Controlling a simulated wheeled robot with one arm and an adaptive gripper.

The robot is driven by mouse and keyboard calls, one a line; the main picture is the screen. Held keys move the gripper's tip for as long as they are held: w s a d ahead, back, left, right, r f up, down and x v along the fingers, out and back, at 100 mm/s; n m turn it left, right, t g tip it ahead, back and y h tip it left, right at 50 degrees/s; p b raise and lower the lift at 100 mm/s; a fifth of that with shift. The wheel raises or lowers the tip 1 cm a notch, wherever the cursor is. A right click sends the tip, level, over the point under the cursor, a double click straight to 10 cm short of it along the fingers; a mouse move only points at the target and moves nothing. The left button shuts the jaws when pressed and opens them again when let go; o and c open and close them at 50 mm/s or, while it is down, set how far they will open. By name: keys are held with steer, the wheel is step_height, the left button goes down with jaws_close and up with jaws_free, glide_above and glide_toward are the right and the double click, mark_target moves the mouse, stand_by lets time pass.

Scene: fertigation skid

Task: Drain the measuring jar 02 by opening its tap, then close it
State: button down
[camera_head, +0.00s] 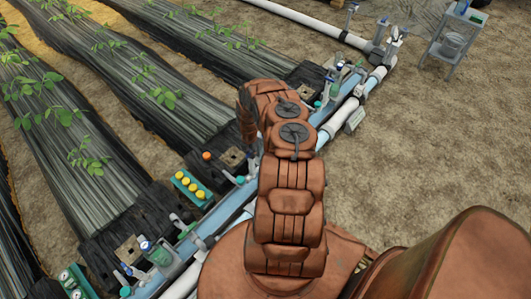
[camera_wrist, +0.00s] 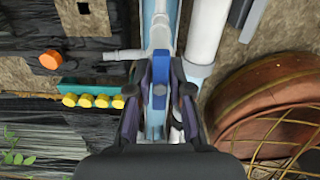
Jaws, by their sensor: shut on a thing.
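In the wrist view my gripper (camera_wrist: 160,75) is shut, with its two dark fingers either side of a small blue tap handle (camera_wrist: 159,92). The handle lies along a pale blue pipe (camera_wrist: 160,20). How far the tap is turned I cannot tell. No jar number is readable, and the measuring jar at this tap is not clear in the wrist view. In the head view my arm covers the gripper and the tap. A greenish jar (camera_head: 160,256) stands at the lower left of the pipe line, apart from my arm.
A green tray with yellow caps (camera_wrist: 90,98) and an orange cap (camera_wrist: 51,59) lie left of the gripper. A white pipe (camera_wrist: 205,30) runs along the right. In the head view, a grey stand (camera_head: 455,40) is at the upper right, with bare soil (camera_head: 420,130) free.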

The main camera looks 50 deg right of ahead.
steer(key=m+b, duration=0.1)
steer(key=m, duration=0.4)
steer(key=m+b, duration=0.3)
steer(key=m, duration=0.3)
steer(key=shift+f, duration=0.15)
steer(key=m, duration=0.4)
steer(key=shift+r+b, duration=0.2)
steer(key=shift+b, duration=0.1)
steer(key=m, duration=0.4)
steer(key=shift+p, duration=0.35)
steer(key=c, duration=1)
jaws_free()
steer(key=shift+c, duration=0.2)
steer(key=shift+r+p, duration=1.7)
steer(key=shift+r, duration=3.25)
